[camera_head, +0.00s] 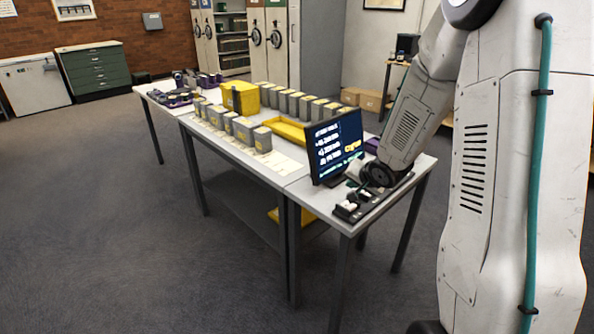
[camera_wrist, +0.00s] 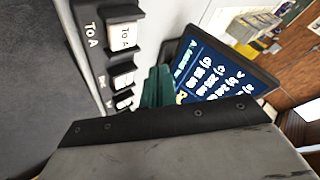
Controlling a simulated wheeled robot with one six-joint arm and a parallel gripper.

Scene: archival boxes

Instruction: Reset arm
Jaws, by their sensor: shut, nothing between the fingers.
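My gripper (camera_wrist: 158,88) shows in the wrist view as dark green fingers, pressed together and empty. In the head view, my arm reaches down to the near end of the table, and the gripper (camera_head: 355,172) is small there, just right of the monitor's lower edge. A black button panel (camera_head: 372,203) with pale buttons lies on the table beside it. In the wrist view the panel (camera_wrist: 104,62) is left of the fingers, its labels partly readable as "To A". The fingers look apart from the buttons, but I cannot tell their height above the table.
A monitor (camera_head: 335,146) with a lit text list stands close to my gripper; it also fills the right of the wrist view (camera_wrist: 215,72). Farther along the table (camera_head: 268,172) are rows of grey boxes (camera_head: 243,131), a yellow bin (camera_head: 240,97) and a yellow tray (camera_head: 290,131). Open floor lies left.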

